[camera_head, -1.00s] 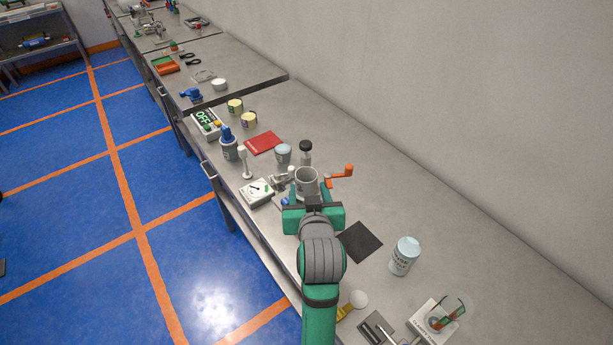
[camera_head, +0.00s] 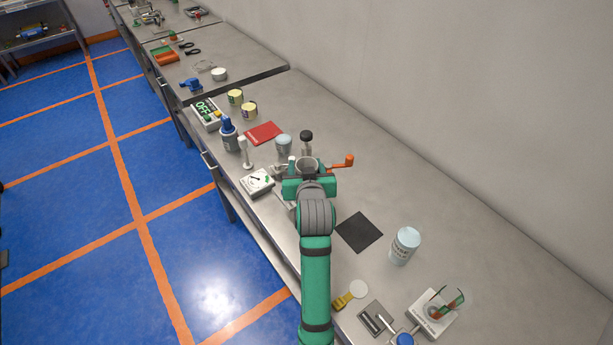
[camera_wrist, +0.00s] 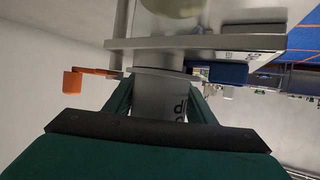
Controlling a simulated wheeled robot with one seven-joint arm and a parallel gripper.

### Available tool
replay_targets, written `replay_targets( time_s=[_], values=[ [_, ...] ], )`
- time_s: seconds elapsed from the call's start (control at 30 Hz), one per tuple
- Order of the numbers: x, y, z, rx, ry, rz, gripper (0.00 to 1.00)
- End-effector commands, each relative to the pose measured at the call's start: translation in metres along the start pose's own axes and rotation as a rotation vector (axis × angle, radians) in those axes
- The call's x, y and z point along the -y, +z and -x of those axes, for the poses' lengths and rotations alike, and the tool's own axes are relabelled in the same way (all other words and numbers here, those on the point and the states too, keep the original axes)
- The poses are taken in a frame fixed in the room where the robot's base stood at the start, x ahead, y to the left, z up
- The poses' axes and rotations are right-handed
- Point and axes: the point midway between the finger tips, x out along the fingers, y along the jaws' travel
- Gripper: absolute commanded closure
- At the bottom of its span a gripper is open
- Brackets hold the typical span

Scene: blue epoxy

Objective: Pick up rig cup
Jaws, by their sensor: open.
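The rig cup (camera_head: 306,162) is a grey cup on the rig with the orange crank, on the bench. Only its upper part shows in the head view, above my gripper (camera_head: 308,173). In the wrist view the grey cylinder of the cup (camera_wrist: 158,96), with dark lettering on its side, stands between the two green fingers of my gripper (camera_wrist: 160,104). The fingers are open, one on each side of it. I cannot tell whether they touch it. The orange crank (camera_head: 343,161) is just right of the cup, and shows at the left in the wrist view (camera_wrist: 88,82).
A black-capped bottle (camera_head: 306,142) and a pale-lidded jar (camera_head: 284,145) stand close behind the cup. A white meter (camera_head: 257,182) is to the left. The bench is clear along the wall.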

Motion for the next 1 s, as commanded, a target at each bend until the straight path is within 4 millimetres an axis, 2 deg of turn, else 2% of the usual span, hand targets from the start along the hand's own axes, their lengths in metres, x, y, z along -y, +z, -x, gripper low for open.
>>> replay_targets(
  time_s=[0.13,0.27,0.3,0.67,1.0],
  values=[
    [0.000,0.000,0.000,0.000,0.000,0.000,0.50],
    [0.000,0.000,0.000,0.000,0.000,0.000,0.81],
    [0.000,0.000,0.000,0.000,0.000,0.000,0.82],
    [0.000,-0.003,0.002,-0.001,0.000,0.000,0.82],
    [0.001,-0.033,0.015,-0.004,0.000,0.001,0.82]
  ],
)
